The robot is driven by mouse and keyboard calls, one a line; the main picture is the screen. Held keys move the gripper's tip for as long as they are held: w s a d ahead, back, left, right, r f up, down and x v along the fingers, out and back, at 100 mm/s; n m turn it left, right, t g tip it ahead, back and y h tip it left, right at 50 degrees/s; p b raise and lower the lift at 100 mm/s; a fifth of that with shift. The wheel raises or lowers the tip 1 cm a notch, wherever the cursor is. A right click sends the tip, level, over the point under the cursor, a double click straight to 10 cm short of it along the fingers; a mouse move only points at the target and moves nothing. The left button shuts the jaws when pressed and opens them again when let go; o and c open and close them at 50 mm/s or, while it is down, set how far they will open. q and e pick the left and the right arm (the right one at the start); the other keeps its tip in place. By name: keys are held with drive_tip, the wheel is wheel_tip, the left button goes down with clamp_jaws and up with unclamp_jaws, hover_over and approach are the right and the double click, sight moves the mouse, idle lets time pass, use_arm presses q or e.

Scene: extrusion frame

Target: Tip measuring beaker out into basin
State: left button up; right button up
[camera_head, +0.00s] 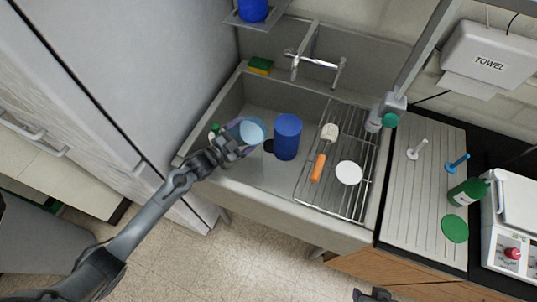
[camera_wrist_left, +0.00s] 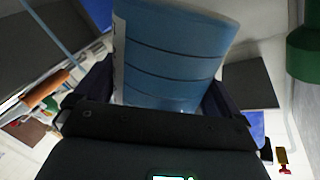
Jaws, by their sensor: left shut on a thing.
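The measuring beaker (camera_head: 252,130) is translucent blue and sits over the left part of the sink basin (camera_head: 290,207). My left gripper (camera_head: 236,147) is shut on it from the front left. In the left wrist view the beaker (camera_wrist_left: 170,55) fills the space between the fingers and shows dark graduation lines. It looks tilted in the head view, with its round end towards the right. I cannot tell how much liquid is in it. A dark part at the bottom edge of the head view seems to be my right gripper (camera_head: 374,295); its fingers are not clear.
A dark blue cylinder (camera_head: 287,137) stands in the basin, right beside the beaker. A wire rack (camera_head: 333,197) with an orange-handled brush (camera_head: 318,168) and white disc (camera_head: 348,173) covers the basin's right side. The tap (camera_head: 318,62) and sponge (camera_head: 260,65) are behind.

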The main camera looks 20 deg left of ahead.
use_arm(q)
drive_tip(key=shift+d+f+m+b, duration=0.1)
drive_tip(key=shift+f+m+b, duration=0.45)
drive_tip(key=shift+b, duration=0.2)
idle(0.6)
drive_tip(key=shift+f+m+b, duration=0.1)
drive_tip(key=shift+m+b, duration=0.25)
drive_tip(key=shift+m, duration=0.1)
idle(0.6)
drive_tip(key=shift+f+m+y, duration=0.1)
drive_tip(key=shift+m+y, duration=0.2)
idle(0.5)
drive_tip(key=shift+r+m, duration=0.2)
drive_tip(key=shift+m, duration=0.1)
idle(0.5)
drive_tip(key=shift+d+r+m, duration=0.1)
drive_tip(key=shift+r+m, duration=0.1)
drive_tip(key=shift+m, duration=0.1)
idle(0.7)
drive_tip(key=shift+r, duration=0.1)
idle(0.4)
drive_tip(key=shift+r+m, duration=0.2)
drive_tip(key=shift+m, duration=0.2)
idle(0.4)
drive_tip(key=shift+s+d+r, duration=0.1)
drive_tip(key=shift+r, duration=0.05)
idle(0.6)
